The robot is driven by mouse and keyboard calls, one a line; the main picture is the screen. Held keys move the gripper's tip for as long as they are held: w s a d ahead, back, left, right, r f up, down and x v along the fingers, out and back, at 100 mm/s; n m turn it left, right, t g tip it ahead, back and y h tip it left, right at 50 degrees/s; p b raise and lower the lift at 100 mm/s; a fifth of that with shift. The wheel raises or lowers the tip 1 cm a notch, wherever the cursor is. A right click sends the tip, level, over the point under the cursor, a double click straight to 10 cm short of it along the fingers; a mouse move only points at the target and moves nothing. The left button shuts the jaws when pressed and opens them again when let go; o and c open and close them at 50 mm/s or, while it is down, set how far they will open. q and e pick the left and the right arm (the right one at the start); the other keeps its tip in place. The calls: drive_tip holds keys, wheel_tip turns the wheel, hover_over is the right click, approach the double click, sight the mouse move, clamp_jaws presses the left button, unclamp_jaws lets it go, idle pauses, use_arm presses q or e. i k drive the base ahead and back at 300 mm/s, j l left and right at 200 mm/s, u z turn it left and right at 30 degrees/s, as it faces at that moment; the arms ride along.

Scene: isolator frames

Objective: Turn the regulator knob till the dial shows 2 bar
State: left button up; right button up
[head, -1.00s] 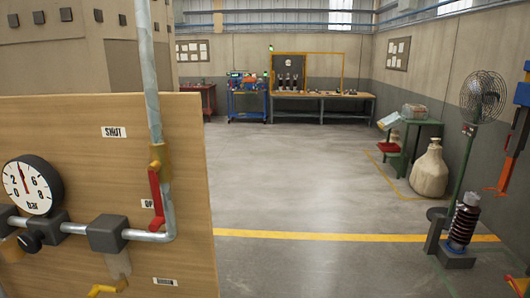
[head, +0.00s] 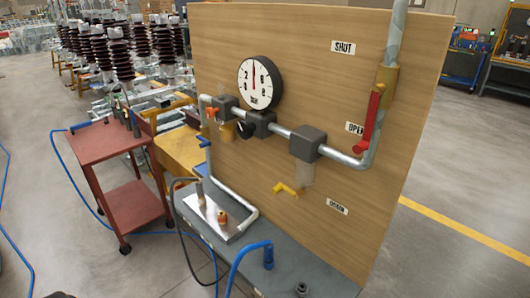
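The dial (head: 260,82) is a round white gauge with a black rim on the wooden panel (head: 300,40). Its red needle points almost straight up, between the 2 on the left and the 6 on the right, where the 4 is not readable. Below the dial sits the dark regulator body (head: 262,123) on a silver pipe. A black knob (head: 244,129) sticks out at its lower left. Neither of my grippers shows in the head view, and nothing touches the knob.
A red lever (head: 370,118) hangs down beside the OPEN label. A small yellow lever (head: 285,188) is below the pipe. A grey bench (head: 310,272) with a metal plate (head: 222,214) and a blue hose (head: 240,257) lies in front. A red cart (head: 107,141) stands left.

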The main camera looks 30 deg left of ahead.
sight(245, 129)
drive_tip(key=u, duration=1.05)
